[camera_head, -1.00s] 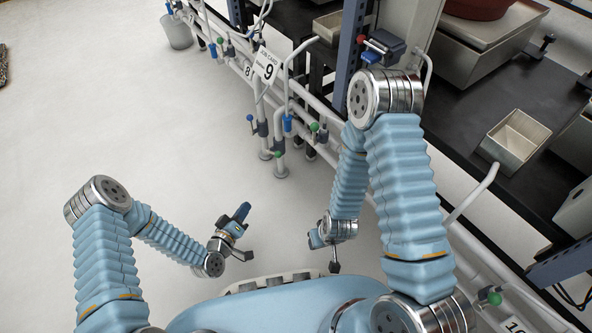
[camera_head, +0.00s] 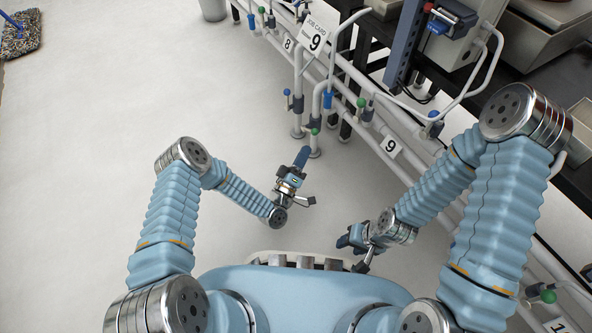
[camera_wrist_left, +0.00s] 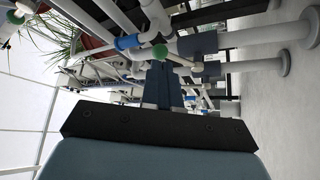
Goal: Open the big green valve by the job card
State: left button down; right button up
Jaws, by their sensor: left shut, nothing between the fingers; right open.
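I cannot tell which is the big valve. My left gripper (camera_head: 303,154) is shut and empty, pointing at the pipes close to the low green knob in the picture. In the left wrist view its fingers (camera_wrist_left: 163,72) lie just below a green knob (camera_wrist_left: 160,52); contact cannot be judged. My right gripper (camera_head: 350,238) is open and empty near my base.
Blue-handled taps, such as one blue knob (camera_head: 287,92), stand among the white pipes beside the green ones. A number 9 tag (camera_head: 390,146) is on the lower rail. A dark bench runs along the right. The floor (camera_head: 100,120) at left is clear except a mop (camera_head: 20,38).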

aim_at(312, 132)
pick_arm(q)
jog(key=shift+x, duration=1.95)
pick_arm(e)
jog(key=shift+f, duration=0.35)
pick_arm(q)
jog(key=shift+r, duration=0.1)
pick_arm(e)
jog(key=shift+r, duration=0.1)
